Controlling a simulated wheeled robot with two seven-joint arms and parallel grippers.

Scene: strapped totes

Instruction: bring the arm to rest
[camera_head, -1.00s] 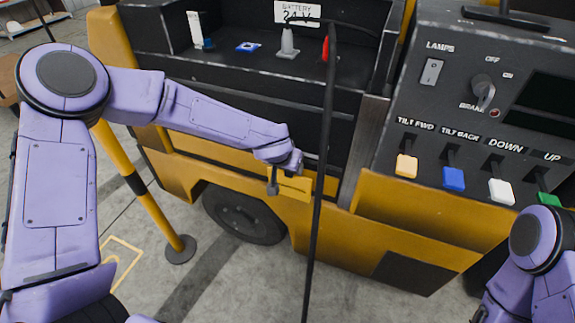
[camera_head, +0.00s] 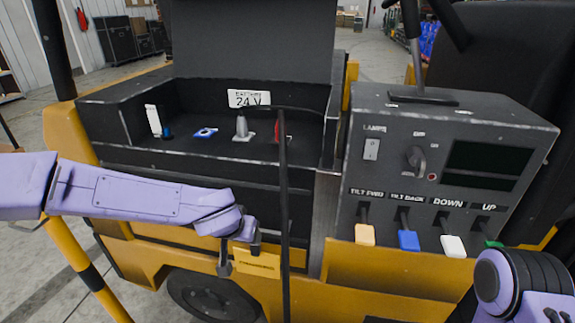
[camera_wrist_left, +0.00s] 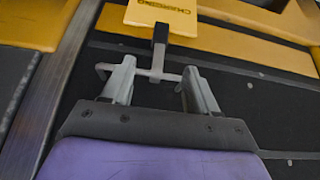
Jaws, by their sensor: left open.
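My left arm reaches in from the left in the head view, and its gripper (camera_head: 238,256) is in front of the yellow and black truck body (camera_head: 130,255). In the left wrist view the two grey fingers (camera_wrist_left: 160,88) stand apart, so the gripper is open. A small T-shaped piece with a black upright and grey crossbar (camera_wrist_left: 160,73) shows between them; I cannot tell if it touches the fingers. A yellow plate (camera_wrist_left: 163,14) lies just beyond the fingertips. My right arm shows at the lower right of the head view; its gripper is out of view.
A thin black upright rod (camera_head: 284,210) stands just right of my left gripper. The open battery bay (camera_head: 130,155) is above it. A control panel (camera_head: 460,150) with coloured levers is at right. A yellow post (camera_head: 75,262) stands below my left arm.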

